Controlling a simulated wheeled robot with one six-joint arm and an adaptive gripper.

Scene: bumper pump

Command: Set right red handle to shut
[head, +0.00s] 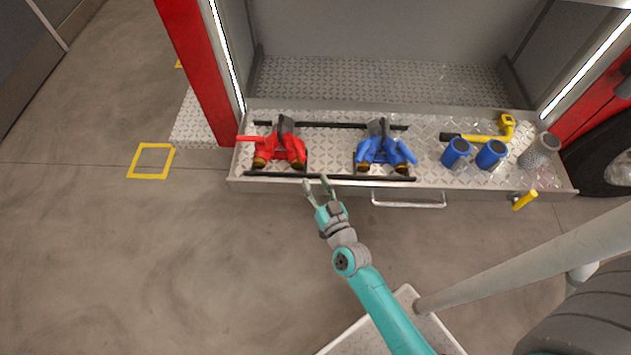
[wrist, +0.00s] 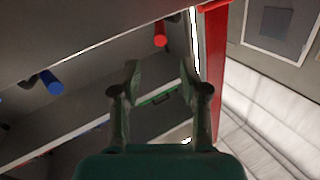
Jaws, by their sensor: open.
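In the head view, a red two-handled valve unit (head: 265,155) sits at the left of a metal-plate ledge. Its right red handle (head: 296,149) slants down toward the ledge's front edge. Its left red handle (head: 249,138) sticks out straight to the left. My gripper (head: 318,184) is open and empty, just in front of the ledge, below and right of the red unit and apart from it. In the wrist view, my gripper (wrist: 162,90) has its fingers spread with nothing between them. A red handle end (wrist: 160,36) shows beyond them; I cannot tell which handle it is.
A blue valve unit (head: 384,152) stands to the right; a blue end shows in the wrist view (wrist: 50,82). Black rails (head: 330,177) run along the ledge. Blue cups (head: 456,151) and a yellow tool (head: 485,138) lie farther right. A red post (head: 200,75) rises at left.

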